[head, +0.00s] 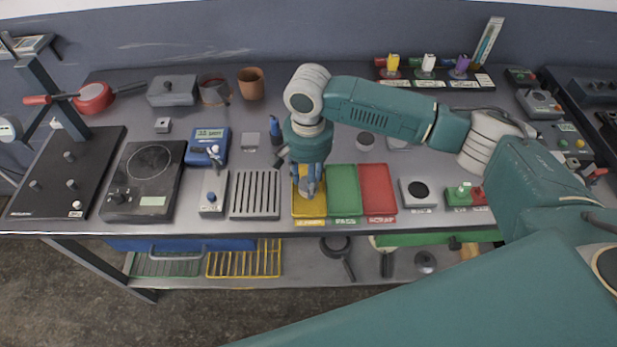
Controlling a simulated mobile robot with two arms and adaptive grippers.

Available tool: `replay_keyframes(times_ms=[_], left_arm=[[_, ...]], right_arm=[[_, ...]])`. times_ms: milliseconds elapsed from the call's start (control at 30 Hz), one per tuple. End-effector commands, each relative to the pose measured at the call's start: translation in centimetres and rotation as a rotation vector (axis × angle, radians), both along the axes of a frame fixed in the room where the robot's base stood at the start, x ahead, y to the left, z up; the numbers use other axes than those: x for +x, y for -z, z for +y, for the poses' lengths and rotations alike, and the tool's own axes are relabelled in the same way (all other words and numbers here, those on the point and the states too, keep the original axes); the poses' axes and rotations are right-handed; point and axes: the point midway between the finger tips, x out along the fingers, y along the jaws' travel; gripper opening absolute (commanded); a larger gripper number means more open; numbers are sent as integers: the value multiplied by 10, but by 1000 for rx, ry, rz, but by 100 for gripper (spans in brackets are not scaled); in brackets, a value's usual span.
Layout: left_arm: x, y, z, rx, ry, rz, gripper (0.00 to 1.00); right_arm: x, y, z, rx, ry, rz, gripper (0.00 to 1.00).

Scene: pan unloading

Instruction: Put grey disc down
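My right gripper (310,188) points straight down over the yellow tray (311,211), the leftmost of three coloured trays. A small grey disc (304,190) shows between its fingertips, low over the tray. The fingers hide part of the disc, and I cannot tell whether it touches the tray floor. The green tray (344,190) and the red tray (377,188) beside it look empty. My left gripper is not in view.
A slotted grey rack (256,194) stands just left of the yellow tray. A device with a black round pad (418,191) stands right of the red tray. A hot plate (148,172) and a blue meter (208,146) are farther left. My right arm crosses above the table's right half.

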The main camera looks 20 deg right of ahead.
Motion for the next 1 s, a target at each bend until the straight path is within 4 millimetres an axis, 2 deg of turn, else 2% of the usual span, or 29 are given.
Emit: replay_keyframes(times_ms=[133, 167, 233, 533, 667, 1000], left_arm=[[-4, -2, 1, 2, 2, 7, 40], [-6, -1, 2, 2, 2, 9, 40], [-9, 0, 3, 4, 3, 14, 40], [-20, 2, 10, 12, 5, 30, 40], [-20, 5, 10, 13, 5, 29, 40], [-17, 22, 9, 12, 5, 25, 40]], right_arm=[[0, 2, 0, 0, 0, 0, 8], [0, 2, 0, 0, 0, 0, 44], [0, 2, 0, 0, 0, 0, 57], [0, 1, 0, -1, -1, -1, 57], [0, -9, 1, 1, -2, -1, 57], [1, -78, 1, 1, -1, -5, 57]])
